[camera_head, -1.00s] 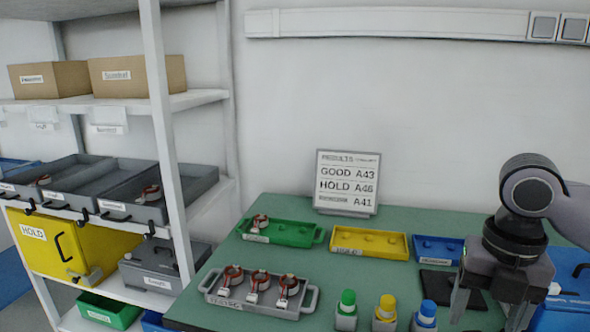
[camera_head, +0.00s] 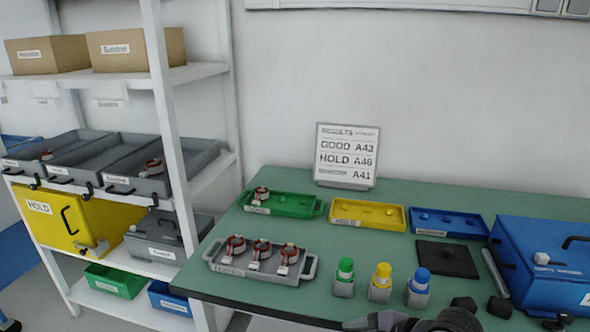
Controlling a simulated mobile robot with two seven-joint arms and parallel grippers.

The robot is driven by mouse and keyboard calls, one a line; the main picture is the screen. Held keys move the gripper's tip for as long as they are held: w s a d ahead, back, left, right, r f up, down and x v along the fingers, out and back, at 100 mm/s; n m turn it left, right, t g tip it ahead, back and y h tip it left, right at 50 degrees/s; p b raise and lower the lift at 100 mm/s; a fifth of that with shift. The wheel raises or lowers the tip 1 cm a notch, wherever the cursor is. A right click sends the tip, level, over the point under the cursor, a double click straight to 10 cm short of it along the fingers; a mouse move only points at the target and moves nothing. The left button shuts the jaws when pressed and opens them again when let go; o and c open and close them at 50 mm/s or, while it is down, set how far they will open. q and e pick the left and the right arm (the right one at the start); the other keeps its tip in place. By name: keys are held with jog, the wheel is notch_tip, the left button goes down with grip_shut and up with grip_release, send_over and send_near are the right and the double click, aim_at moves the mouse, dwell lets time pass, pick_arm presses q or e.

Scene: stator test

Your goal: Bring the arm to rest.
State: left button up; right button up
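Part of my own arm, a grey link with a dark joint (camera_head: 455,319), shows at the bottom edge, low in front of the bench. No gripper fingers can be made out on it. My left gripper is not in view. On the green bench (camera_head: 400,240), a grey tray (camera_head: 305,272) holds three stators with copper-coloured rings (camera_head: 261,250). A green tray (camera_head: 292,204) behind it holds one stator (camera_head: 261,194). The yellow tray (camera_head: 345,216) and the blue tray (camera_head: 448,221) hold no stator.
Green (camera_head: 345,280), yellow (camera_head: 381,283) and blue (camera_head: 418,288) capped bottles stand at the front edge. A black pad (camera_head: 446,259) and a blue case (camera_head: 550,260) are at the right. A results sign (camera_head: 347,156) stands behind; a shelf rack (camera_head: 165,130) stands left.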

jog(key=s+d+f+m+t+h, duration=0.2)
jog(key=s+d+f+m, duration=0.2)
jog(key=s+f+m, duration=0.2)
jog(key=s+d+f+m+t+h, duration=0.2)
jog(key=s+d+f+m+t, duration=0.1)
jog(key=s+d+f+m, duration=0.2)
jog(key=s+f+m, duration=0.2)
jog(key=s+m, duration=0.2)
jog(key=m, duration=0.1)
jog(key=shift+d+f+p, duration=0.25)
jog(key=shift+f+p, duration=0.05)
jog(key=shift+p, duration=0.1)
